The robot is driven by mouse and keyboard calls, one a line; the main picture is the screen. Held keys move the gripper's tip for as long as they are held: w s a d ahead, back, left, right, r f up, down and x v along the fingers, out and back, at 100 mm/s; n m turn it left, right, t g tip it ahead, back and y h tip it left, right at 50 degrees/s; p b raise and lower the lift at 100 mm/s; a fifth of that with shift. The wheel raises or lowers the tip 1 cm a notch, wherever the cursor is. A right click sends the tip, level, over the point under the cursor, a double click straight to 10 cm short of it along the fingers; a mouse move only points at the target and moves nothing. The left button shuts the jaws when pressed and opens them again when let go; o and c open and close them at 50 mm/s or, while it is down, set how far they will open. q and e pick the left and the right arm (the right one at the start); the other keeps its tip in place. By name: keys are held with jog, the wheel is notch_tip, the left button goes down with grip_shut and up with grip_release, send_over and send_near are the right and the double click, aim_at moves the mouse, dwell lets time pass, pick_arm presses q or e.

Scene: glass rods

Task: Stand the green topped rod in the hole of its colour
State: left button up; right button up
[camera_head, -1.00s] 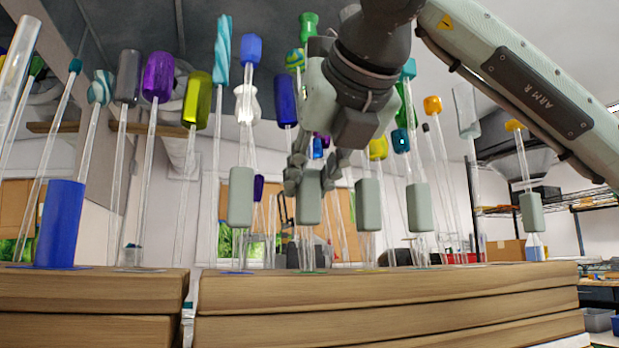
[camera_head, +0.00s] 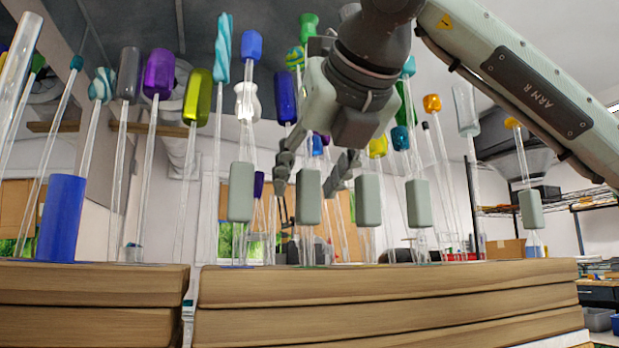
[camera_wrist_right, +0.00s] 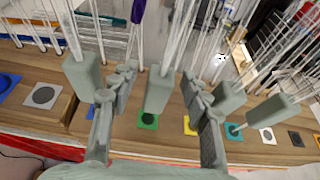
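A clear rod with a grey block (camera_head: 308,197) on its shaft stands upright above the green square (camera_wrist_right: 148,121). A green top (camera_head: 309,24) shows behind my right wrist and seems to belong to it; the shaft between is hidden. The rod's lower end reaches the board at the green mark in the head view; I cannot tell how deep it sits. My right gripper (camera_head: 316,172) is open, with one finger on each side of the rod. In the right wrist view, the grey block stands between the spread fingers (camera_wrist_right: 158,105), with gaps on both sides. My left gripper is not in view.
Other rods with grey blocks stand close by on both sides, including one at left (camera_head: 241,192) and one at right (camera_head: 367,200). A blue cylinder (camera_head: 62,218) stands at far left. The wooden board (camera_head: 380,287) has several coloured squares, including a yellow one (camera_wrist_right: 190,125).

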jog(key=shift+s, duration=0.1)
jog(key=v, duration=1.2)
